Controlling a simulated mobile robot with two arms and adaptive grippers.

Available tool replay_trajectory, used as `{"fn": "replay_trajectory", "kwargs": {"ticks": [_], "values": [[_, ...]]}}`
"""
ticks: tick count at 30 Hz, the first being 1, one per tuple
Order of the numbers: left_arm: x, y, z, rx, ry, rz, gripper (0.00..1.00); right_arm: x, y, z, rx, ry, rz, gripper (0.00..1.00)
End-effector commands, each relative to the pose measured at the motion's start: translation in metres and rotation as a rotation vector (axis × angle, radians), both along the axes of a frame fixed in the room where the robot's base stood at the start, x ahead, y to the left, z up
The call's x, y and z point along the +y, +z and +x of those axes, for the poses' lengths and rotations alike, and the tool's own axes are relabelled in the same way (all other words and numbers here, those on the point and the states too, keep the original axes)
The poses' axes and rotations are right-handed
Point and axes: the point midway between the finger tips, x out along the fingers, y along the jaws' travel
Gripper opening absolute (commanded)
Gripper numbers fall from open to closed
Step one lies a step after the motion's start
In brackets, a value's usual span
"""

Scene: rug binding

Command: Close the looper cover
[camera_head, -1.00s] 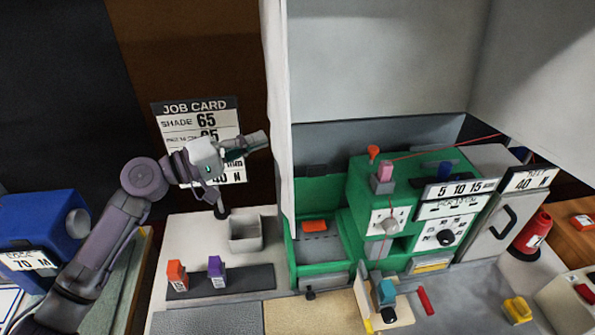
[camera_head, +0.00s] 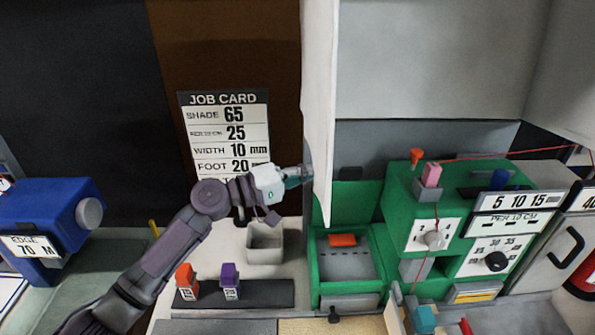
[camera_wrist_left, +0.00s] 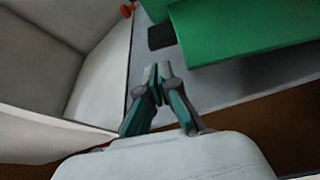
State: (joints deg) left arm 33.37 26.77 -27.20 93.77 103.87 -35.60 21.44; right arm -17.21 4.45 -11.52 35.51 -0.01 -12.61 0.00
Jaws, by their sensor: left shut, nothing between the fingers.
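The green looper cover (camera_head: 357,203) appears as an upright panel behind the open looper bay, with a dark tab (camera_head: 350,173) at its top. The bay (camera_head: 346,268) is uncovered and shows a grey floor and an orange piece (camera_head: 342,240). My left gripper (camera_head: 308,174) is shut and empty, level with the cover's top and left of it, by the hanging white panel. In the left wrist view the shut fingertips (camera_wrist_left: 158,72) point toward a dark tab (camera_wrist_left: 161,36) beside a green part (camera_wrist_left: 240,25), apart from both. My right gripper is not in view.
The white panel (camera_head: 320,110) hangs close to my left fingertips. A grey open bin (camera_head: 265,243) and orange and purple blocks (camera_head: 230,275) stand below my left arm. The green machine (camera_head: 400,200) with dials is right of the bay.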

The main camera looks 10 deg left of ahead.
Motion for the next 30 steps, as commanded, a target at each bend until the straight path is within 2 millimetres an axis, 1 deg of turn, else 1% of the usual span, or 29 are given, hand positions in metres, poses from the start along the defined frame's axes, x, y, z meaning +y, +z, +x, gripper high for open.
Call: {"fn": "replay_trajectory", "kwargs": {"ticks": [1, 3, 9, 23, 26, 30], "values": [[-0.008, 0.004, 0.005, 0.000, 0.000, -0.002, 0.00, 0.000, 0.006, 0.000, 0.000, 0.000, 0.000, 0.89], [-0.017, 0.005, 0.010, -0.001, 0.000, -0.001, 0.00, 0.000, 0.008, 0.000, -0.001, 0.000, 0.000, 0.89], [-0.033, 0.003, 0.019, 0.000, 0.001, 0.000, 0.00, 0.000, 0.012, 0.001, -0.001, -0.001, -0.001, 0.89], [-0.035, 0.001, 0.020, -0.004, 0.001, 0.001, 0.00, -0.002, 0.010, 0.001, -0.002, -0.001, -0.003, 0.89], [-0.035, -0.001, 0.018, -0.018, 0.001, 0.005, 0.00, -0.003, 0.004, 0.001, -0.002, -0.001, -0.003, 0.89], [-0.037, -0.007, 0.012, -0.067, 0.000, 0.013, 0.00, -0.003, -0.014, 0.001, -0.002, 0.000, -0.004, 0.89]]}}
